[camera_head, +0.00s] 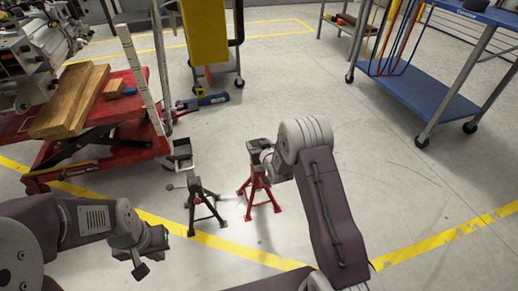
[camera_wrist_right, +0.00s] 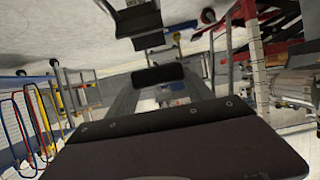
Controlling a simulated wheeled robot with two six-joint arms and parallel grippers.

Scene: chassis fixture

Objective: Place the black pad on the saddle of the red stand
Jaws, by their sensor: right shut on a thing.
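The red stand (camera_head: 257,189) stands on the floor near the middle of the head view, its legs spread. My right gripper (camera_head: 260,150) is directly over its top, and its saddle is hidden there. In the right wrist view the right gripper (camera_wrist_right: 160,84) is shut on the black pad (camera_wrist_right: 158,74), which lies across its fingertips. The pad cannot be told apart clearly in the head view, nor whether it touches the saddle. My left gripper (camera_head: 150,254) is at the lower left, fingers apart and empty, away from both stands.
A dark stand (camera_head: 203,207) stands just left of the red stand. A red lift table (camera_head: 128,93) with wooden boards is at the left. A blue trolley (camera_head: 425,97) is at the upper right. The floor right of my right arm is clear.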

